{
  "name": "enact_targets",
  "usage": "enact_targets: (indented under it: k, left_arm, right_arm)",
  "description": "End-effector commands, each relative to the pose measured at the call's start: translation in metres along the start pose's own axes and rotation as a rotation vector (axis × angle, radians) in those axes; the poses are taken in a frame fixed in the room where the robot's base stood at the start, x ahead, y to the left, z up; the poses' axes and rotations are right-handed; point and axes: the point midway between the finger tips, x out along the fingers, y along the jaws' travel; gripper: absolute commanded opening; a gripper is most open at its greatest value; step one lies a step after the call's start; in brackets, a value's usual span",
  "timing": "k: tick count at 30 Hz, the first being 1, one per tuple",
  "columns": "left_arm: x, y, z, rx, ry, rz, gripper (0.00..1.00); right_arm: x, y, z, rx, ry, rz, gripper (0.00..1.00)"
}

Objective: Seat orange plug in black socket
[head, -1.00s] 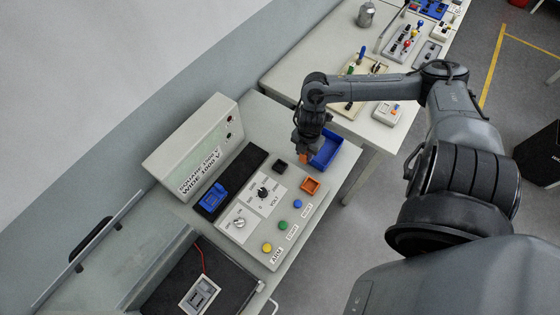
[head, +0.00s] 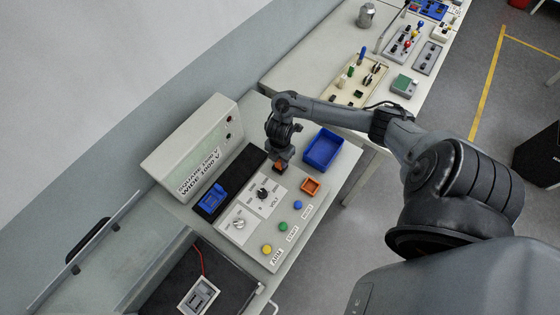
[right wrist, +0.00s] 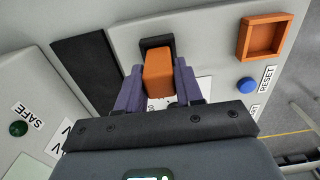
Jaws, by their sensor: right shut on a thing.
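My right gripper (head: 280,158) is shut on the orange plug (right wrist: 158,74), which sits between its two fingers in the right wrist view. A bit of the plug (head: 279,168) shows under the fingers in the head view. The black socket (right wrist: 155,43) is on the panel just past the plug, and its far rim shows; the plug hides the rest. I cannot tell whether the plug touches the socket or hovers just above it. My left gripper is not in view.
The orange square socket (head: 311,186) and blue button (head: 298,205) are right of the gripper. An empty-looking blue bin (head: 324,149) stands behind them. A knob panel (head: 254,204), a blue socket (head: 214,198) and a meter box (head: 194,148) lie to the left.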

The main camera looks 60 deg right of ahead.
Motion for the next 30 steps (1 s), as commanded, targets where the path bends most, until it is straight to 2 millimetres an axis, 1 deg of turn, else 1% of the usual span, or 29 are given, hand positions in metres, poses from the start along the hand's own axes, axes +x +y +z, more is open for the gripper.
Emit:
enact_targets:
  k: [1, 4, 13, 17, 18, 20, 21, 22, 30]
  left_arm:
    - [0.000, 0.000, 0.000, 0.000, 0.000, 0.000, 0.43]
    - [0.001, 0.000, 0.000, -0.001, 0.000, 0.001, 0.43]
    - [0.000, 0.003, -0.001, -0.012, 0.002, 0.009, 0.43]
    - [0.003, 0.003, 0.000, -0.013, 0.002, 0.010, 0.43]
    - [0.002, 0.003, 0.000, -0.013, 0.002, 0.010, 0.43]
    - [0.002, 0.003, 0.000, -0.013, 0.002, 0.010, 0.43]
    - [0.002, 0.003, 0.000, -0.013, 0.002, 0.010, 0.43]
    - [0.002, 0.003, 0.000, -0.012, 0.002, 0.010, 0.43]
    - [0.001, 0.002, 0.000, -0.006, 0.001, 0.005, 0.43]
  right_arm:
    - [0.006, -0.001, 0.000, 0.001, 0.000, -0.002, 0.06]
    - [0.012, 0.000, 0.000, 0.000, 0.000, 0.000, 0.06]
    - [0.013, 0.000, 0.000, -0.001, -0.001, 0.000, 0.06]
    - [0.017, 0.000, 0.001, -0.001, -0.001, 0.000, 0.06]
    - [0.016, 0.000, 0.001, -0.001, -0.001, 0.000, 0.42]
    - [0.016, 0.000, 0.001, -0.001, -0.001, 0.000, 0.51]
    - [0.016, 0.000, 0.001, -0.001, -0.001, 0.000, 0.57]
    - [0.016, 0.000, 0.001, -0.001, -0.001, 0.000, 0.61]
    - [0.015, 0.000, 0.001, -0.001, -0.001, 0.000, 0.61]
